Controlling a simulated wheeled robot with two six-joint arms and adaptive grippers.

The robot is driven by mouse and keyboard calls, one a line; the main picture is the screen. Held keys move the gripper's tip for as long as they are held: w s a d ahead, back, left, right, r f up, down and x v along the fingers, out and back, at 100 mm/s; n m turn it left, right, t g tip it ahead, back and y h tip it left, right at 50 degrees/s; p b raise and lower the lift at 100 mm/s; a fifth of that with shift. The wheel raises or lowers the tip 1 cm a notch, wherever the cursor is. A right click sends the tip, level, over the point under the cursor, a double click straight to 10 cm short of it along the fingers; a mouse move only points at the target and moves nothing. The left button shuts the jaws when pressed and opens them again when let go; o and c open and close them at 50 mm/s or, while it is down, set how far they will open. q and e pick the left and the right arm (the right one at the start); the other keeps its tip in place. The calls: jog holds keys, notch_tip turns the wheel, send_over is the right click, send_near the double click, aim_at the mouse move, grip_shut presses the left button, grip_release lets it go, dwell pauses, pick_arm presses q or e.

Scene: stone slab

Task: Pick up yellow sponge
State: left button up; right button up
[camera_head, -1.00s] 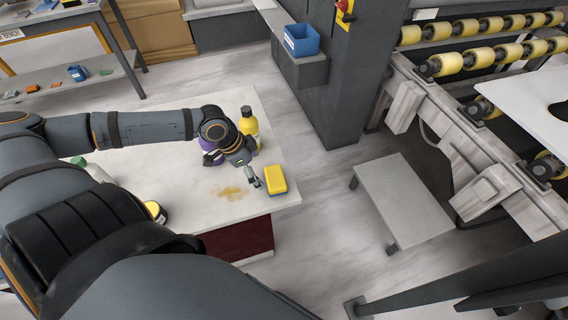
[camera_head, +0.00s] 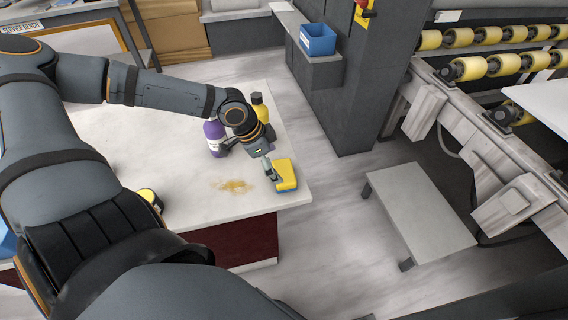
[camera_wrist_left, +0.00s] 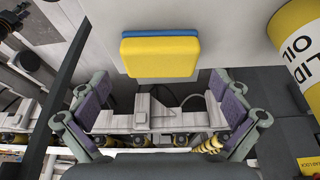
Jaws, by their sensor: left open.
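The yellow sponge (camera_head: 284,174) with a blue layer lies near the right edge of the pale stone slab (camera_head: 180,145). My left gripper (camera_head: 268,170) is at the sponge's left side in the head view, and part of it overlaps the sponge there. In the left wrist view the sponge (camera_wrist_left: 160,58) shows whole, beyond the open fingers of the left gripper (camera_wrist_left: 163,103). The fingers stand wide apart with nothing between them. My right gripper is not in view.
A purple bottle (camera_head: 214,140) and a yellow bottle (camera_head: 261,107) stand on the slab close behind my left gripper. The yellow one also shows in the left wrist view (camera_wrist_left: 300,45). A brown stain (camera_head: 232,186) lies left of the sponge. A low grey platform (camera_head: 418,212) stands right of the slab.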

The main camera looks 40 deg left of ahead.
aim_at(284, 170)
pick_arm(q)
jog(key=b+x, duration=0.2)
jog(key=shift+b, duration=0.3)
jog(key=shift+w+d+f+b, duration=0.2)
jog(key=shift+f+b, duration=0.1)
jog(key=shift+b+x, duration=0.5)
jog(key=shift+x, duration=0.4)
jog(key=shift+w+d+f, duration=0.2)
jog(key=shift+w+d, duration=0.05)
jog(key=shift+w, duration=0.05)
jog(key=c, duration=0.6)
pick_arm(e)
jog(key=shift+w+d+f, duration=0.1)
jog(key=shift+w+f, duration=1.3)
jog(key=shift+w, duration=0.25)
